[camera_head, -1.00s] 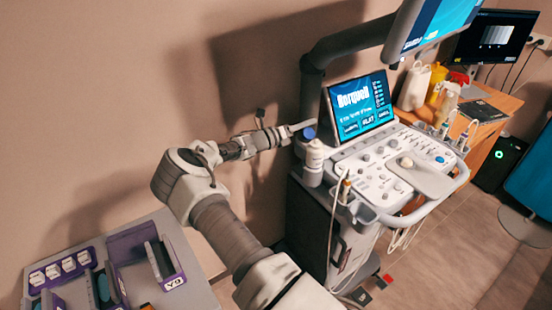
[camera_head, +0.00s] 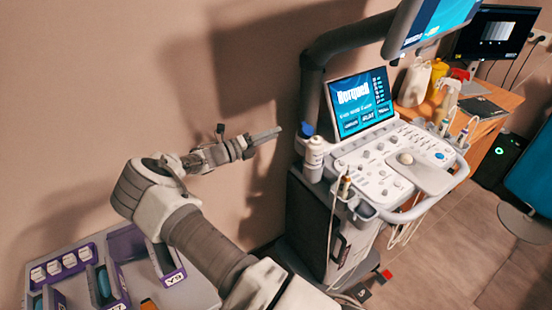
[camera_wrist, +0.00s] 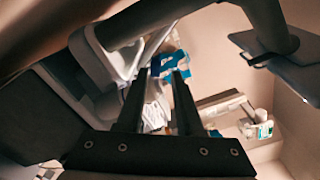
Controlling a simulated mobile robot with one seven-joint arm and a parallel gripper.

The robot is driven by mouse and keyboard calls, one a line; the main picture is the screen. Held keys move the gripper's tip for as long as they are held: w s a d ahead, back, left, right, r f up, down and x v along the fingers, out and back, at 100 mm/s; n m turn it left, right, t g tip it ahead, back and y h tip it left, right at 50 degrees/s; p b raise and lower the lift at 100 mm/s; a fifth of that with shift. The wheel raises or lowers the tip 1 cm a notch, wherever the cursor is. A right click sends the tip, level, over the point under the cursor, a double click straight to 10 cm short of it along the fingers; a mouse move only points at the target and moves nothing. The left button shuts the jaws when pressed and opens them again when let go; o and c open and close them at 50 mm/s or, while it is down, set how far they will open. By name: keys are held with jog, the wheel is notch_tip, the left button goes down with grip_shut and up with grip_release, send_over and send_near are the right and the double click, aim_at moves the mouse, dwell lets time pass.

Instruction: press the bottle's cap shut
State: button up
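A white bottle (camera_head: 313,158) stands upright on the left side of the ultrasound cart, beside its screen. A blue cap (camera_head: 308,130) shows at its top, toward the left; it looks raised, but it is too small to tell surely. My gripper (camera_head: 279,131) is in the air left of the bottle, pointing toward it at about the cap's height, with a gap between them. In the wrist view, the two dark fingers of my gripper (camera_wrist: 159,74) are apart with nothing held between them.
The ultrasound cart (camera_head: 405,165) has a screen (camera_head: 360,103), a control panel and a curved monitor arm (camera_head: 345,38) above. A probe and cables hang near the bottle. A grey table (camera_head: 195,290) with purple racks is at lower left. The wall is behind my arm.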

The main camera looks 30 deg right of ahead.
jog(key=a, duration=0.5)
jog(key=s+d+r+m+g+y, duration=0.1)
jog(key=s+r+m+g+y, duration=0.1)
jog(key=s+m+y, duration=0.3)
jog(key=s+d+r+m+g+y, duration=0.2)
jog(key=s+m, duration=0.4)
jog(key=s+a+r+m+t+y, duration=0.1)
jog(key=s+a+r+m+y, duration=0.2)
jog(key=s+r+m, duration=0.1)
jog(key=s+a+r+m+t+y+b, duration=0.1)
jog(key=s+a+r+m+y, duration=0.3)
jog(key=s+m, duration=0.3)
jog(key=shift+s+a, duration=0.25)
jog(key=shift+s, duration=0.4)
jog(key=shift+r, duration=0.1)
